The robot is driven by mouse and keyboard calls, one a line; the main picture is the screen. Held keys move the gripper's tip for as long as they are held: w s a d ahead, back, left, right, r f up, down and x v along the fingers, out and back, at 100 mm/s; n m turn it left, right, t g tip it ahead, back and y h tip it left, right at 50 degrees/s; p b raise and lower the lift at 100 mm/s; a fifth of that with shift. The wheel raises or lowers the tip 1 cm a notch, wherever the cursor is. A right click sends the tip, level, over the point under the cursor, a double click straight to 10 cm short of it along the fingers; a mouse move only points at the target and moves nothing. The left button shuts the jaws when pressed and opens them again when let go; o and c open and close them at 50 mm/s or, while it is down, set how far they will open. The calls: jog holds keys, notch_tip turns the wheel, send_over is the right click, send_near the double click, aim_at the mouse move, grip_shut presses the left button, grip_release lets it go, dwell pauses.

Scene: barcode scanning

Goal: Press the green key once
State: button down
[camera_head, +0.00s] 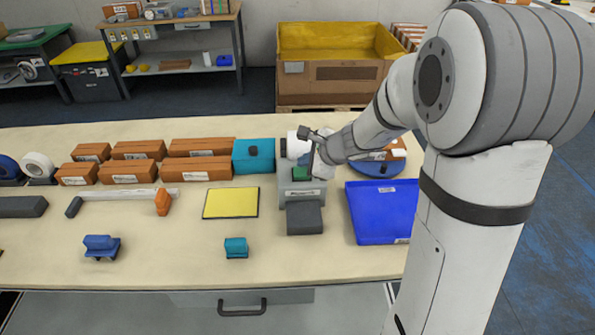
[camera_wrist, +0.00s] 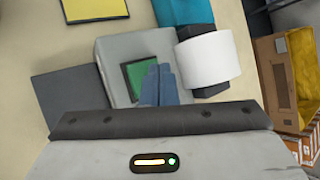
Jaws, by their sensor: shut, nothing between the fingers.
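The green key (camera_wrist: 136,76) is a square with a dark border on top of a light grey device (camera_wrist: 112,55). In the head view the device (camera_head: 301,190) stands on the table, and a little of the green key (camera_head: 300,173) shows beside my gripper. My gripper (camera_wrist: 163,75) is shut and empty, its fingers pointing down at the device. In the wrist view the fingertips overlap the right part of the key and hide some of it. In the head view my gripper (camera_head: 318,170) is at the device's top right. I cannot tell whether the tips touch the key.
A white roll (camera_wrist: 210,58) sits close right of my fingers in the wrist view. A dark grey block (camera_head: 304,217) is in front of the device. A teal box (camera_head: 254,156) and yellow mat (camera_head: 231,203) lie left, a blue tray (camera_head: 381,212) right.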

aim_at(305, 173)
jog(key=shift+f, duration=0.2)
jog(key=shift+f+b, duration=0.3)
jog(key=shift+b, duration=0.3)
jog(key=shift+f+b, duration=0.6)
jog(key=shift+b, duration=0.1)
dwell(0.5)
jog(key=shift+r, duration=0.15)
jog(key=shift+r+p, duration=0.85)
jog(key=shift+r, duration=0.05)
notch_tip(305, 173, up, 5)
jog(key=p, duration=0.4)
jog(key=shift+r, duration=0.1)
